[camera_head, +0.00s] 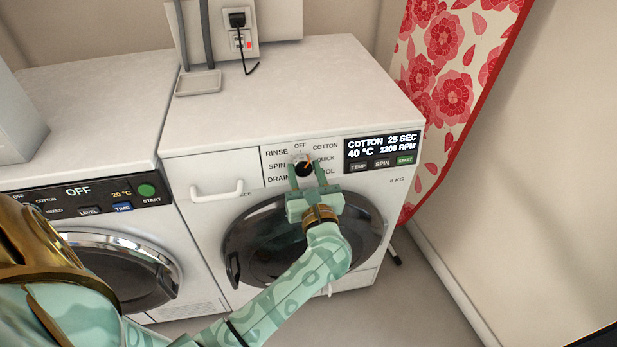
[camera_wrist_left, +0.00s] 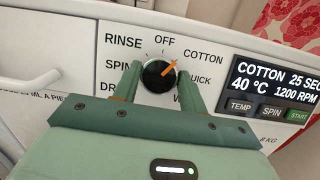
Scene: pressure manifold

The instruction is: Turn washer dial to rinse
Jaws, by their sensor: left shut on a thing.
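The washer (camera_head: 275,95) is white, with a round dark door low on its front. Its dial (camera_wrist_left: 157,78) is black with a silver rim, and its orange pointer is tilted up and right, toward COTTON. RINSE stands at the upper left of the dial, OFF above it, SPIN at the left. The display (camera_head: 384,147) reads COTTON, 25 SEC, 40 °C, 1200 RPM. My left gripper (camera_head: 303,172) is shut on the dial, one finger on each side, and it also shows in the left wrist view (camera_wrist_left: 158,88). The gripper hides part of the lower labels. My right gripper is not in view.
A second machine (camera_head: 90,110) with an OFF display stands close at the left. A drawer handle (camera_head: 217,190) sticks out left of the dial. A floral red and white board (camera_head: 452,80) stands at the right, with bare floor in front.

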